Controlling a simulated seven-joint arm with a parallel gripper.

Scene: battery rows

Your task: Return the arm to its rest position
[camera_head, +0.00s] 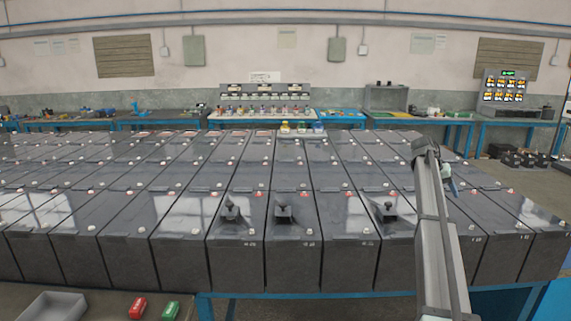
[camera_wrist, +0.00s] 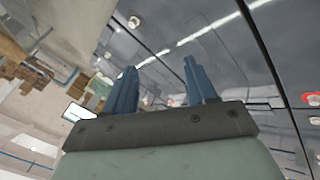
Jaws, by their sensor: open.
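My arm rises at the right of the head view, in front of the battery rows, and bends at its top over the batteries. My gripper (camera_wrist: 158,64) shows in the wrist view with two blue fingers spread apart and nothing between them. In the head view, a small part of my gripper (camera_head: 449,181) shows beside the arm's upper end, mostly hidden behind it. In the wrist view, dark battery tops (camera_wrist: 235,65) with pale and red terminals lie beyond the fingers, apart from them.
Rows of dark grey batteries (camera_head: 238,263) fill a blue-framed table. Black fittings stand on three front batteries: one left (camera_head: 229,211), one middle (camera_head: 284,212), one right (camera_head: 384,211).

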